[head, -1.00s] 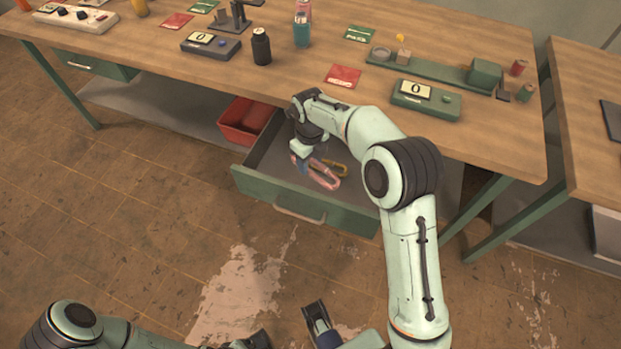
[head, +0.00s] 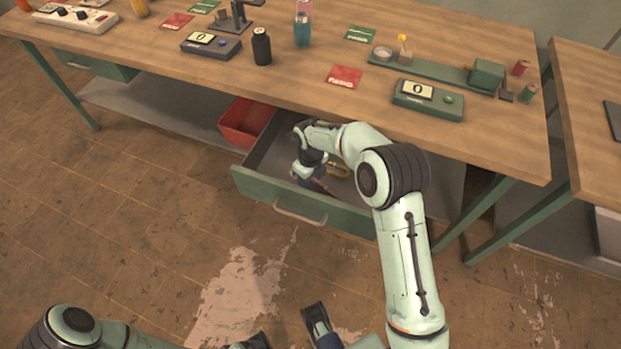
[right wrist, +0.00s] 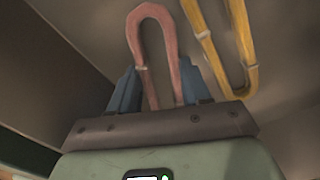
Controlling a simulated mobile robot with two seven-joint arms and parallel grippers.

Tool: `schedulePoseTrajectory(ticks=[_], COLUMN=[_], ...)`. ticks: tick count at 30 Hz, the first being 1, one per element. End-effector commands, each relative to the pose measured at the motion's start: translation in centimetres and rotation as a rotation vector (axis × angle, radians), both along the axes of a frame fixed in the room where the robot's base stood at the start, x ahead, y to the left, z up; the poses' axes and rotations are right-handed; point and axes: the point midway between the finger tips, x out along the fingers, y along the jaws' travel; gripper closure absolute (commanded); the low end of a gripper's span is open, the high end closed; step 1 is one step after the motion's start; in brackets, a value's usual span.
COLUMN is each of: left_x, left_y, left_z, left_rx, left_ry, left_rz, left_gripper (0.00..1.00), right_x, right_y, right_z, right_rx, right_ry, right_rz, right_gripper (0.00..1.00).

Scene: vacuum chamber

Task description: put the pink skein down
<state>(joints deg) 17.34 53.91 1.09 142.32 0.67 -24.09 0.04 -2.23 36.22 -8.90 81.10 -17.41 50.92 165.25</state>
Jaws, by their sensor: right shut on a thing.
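The pink skein (right wrist: 134,42) is a long loop between the two blue fingers of my right gripper (right wrist: 155,90) in the right wrist view. The gripper is shut on it. In the head view my right gripper (head: 306,178) is down inside the open green drawer (head: 335,215), hiding most of the pink skein (head: 321,187). I cannot tell whether the skein touches the drawer floor. A yellow skein (right wrist: 206,42) lies close beside it in the drawer. My left gripper (head: 318,325) shows only partly at the bottom edge of the head view, away from the drawer.
A red bin (head: 245,122) stands left of the drawer. The wooden workbench (head: 290,90) overhangs the drawer's back and carries a black bottle (head: 261,46), a red card (head: 344,76) and a green display box (head: 428,98). Bare drawer floor shows around the skeins.

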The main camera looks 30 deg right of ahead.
Motion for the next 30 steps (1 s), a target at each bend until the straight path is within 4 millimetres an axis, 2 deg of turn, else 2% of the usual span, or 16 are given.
schedulePoseTrajectory(ticks=[1, 2, 4, 13, 17, 30], left_x=[0.0, 0.1, 0.0, 0.0, 0.0, -0.5], left_y=[0.0, 0.0, 0.0, 0.0, 0.0, 0.0], left_z=[-0.1, -0.1, -0.1, 0.0, 0.2, 1.2], left_rx=[0.0, 0.001, 0.001, 0.0, -0.001, -0.002], left_ry=[-0.001, -0.002, -0.002, -0.001, 0.002, 0.017], left_rz=[0.0, 0.001, 0.001, 0.0, -0.001, -0.003], left_gripper=[0.1, 0.1, 0.1, 0.1, 0.1, 0.1], right_x=[0.0, 0.0, 0.0, 0.0, 0.1, 0.1], right_y=[0.0, 0.0, 0.0, 0.0, 0.0, 0.0], right_z=[-0.3, -0.3, -0.2, -0.1, 0.9, 9.8], right_rx=[0.0, 0.0, 0.0, 0.0, 0.0, -0.001], right_ry=[0.001, 0.0, 0.0, 0.0, -0.002, -0.003], right_rz=[0.001, 0.001, 0.001, 0.0, 0.0, 0.0], right_gripper=[0.81, 0.49, 0.27, 0.27, 0.27, 0.27])
